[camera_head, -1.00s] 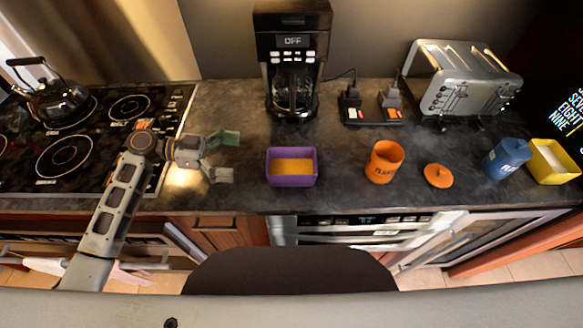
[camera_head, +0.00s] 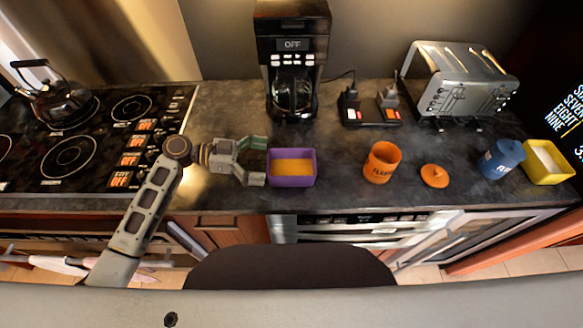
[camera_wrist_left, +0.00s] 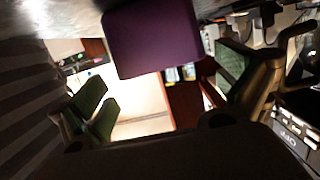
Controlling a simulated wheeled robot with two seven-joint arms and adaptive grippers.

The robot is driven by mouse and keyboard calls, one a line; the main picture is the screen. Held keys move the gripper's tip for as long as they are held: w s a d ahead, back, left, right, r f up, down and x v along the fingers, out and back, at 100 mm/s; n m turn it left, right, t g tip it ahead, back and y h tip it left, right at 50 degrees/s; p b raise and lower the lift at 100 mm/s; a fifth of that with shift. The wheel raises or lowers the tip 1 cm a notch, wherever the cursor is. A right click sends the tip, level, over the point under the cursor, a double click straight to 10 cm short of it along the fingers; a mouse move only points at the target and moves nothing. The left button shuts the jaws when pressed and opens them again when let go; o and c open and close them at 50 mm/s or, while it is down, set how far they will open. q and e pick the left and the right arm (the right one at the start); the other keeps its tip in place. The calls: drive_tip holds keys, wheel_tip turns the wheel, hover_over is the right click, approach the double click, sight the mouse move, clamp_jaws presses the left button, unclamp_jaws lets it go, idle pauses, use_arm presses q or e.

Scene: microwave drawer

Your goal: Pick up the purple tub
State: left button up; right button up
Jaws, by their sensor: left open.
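The purple tub (camera_head: 292,183) stands upright on the dark counter, with orange-yellow contents inside it. My left gripper (camera_head: 260,161) is open just left of the tub, its fingers pointing toward the tub's left wall. The fingertips are at or very near that wall; I cannot tell whether they touch it. In the left wrist view the purple tub (camera_wrist_left: 152,40) fills the upper middle, ahead of and between the open fingers (camera_wrist_left: 165,95). My right gripper is not in view.
A coffee maker (camera_head: 291,60) stands behind the tub. To the right are an orange canister (camera_head: 381,164), an orange lid (camera_head: 434,175), a blue canister (camera_head: 504,160) and a yellow tub (camera_head: 546,178). The stove (camera_head: 70,155) is at left. Bare counter lies between tub and orange canister.

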sight(285, 174)
use_arm(q)
drive_tip(key=shift+d, duration=0.4)
drive_tip(key=shift+f, duration=0.1)
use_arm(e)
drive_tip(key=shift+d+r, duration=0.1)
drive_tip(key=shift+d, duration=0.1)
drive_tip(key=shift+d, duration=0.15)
use_arm(q)
drive_tip(key=shift+d, duration=0.1)
drive_tip(key=shift+w+d+p, duration=0.1)
drive_tip(key=shift+d+p, duration=0.85)
drive_tip(key=shift+d, duration=0.5)
drive_tip(key=shift+d+f, duration=0.2)
drive_tip(key=shift+d, duration=0.35)
drive_tip(key=shift+d+f, duration=0.15)
drive_tip(key=shift+d, duration=0.35)
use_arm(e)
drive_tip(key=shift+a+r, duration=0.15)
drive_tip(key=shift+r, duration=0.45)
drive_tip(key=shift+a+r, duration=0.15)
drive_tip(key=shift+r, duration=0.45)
use_arm(q)
drive_tip(key=c, duration=0.8)
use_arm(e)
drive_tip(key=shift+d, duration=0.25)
